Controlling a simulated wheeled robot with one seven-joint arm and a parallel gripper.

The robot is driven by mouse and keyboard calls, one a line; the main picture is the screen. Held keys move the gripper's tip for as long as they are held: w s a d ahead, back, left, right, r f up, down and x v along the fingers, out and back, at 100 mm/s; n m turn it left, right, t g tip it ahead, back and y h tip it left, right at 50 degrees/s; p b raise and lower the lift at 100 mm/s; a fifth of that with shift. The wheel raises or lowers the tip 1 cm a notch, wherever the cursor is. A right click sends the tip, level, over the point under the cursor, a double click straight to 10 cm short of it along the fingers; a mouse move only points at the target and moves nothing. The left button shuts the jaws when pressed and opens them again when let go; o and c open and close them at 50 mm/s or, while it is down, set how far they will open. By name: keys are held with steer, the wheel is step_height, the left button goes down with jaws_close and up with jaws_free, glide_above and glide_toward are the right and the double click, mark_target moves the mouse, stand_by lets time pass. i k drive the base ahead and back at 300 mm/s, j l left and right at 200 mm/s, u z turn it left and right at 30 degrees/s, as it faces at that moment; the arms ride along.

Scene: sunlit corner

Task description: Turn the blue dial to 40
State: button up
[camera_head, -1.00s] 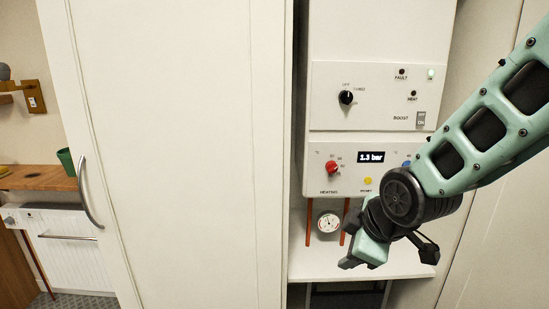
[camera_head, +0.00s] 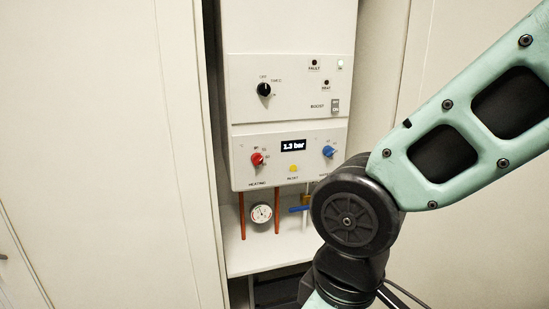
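The blue dial (camera_head: 328,151) is on the right of the boiler's lower panel (camera_head: 241,172), right of the display (camera_head: 293,146). It is in clear view, with small scale marks around it that are too small to read surely. My arm comes in from the right, its dark joint just below and right of the dial and apart from it in the picture. My gripper is out of view below the bottom edge, so its fingers are hidden.
A red dial (camera_head: 257,159), yellow button (camera_head: 293,168) and black knob (camera_head: 264,89) share the boiler front. Below are copper pipes, a pressure gauge (camera_head: 261,213) and a blue valve handle (camera_head: 298,209). A white cupboard door (camera_head: 90,140) stands left.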

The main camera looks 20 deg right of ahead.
mark_target(328, 150)
steer(key=i+z, duration=0.15)
steer(key=z, duration=0.2)
steer(key=i+j+z, duration=0.15)
steer(key=z, duration=0.25)
steer(key=i+j+z, duration=0.15)
steer(key=z, duration=0.2)
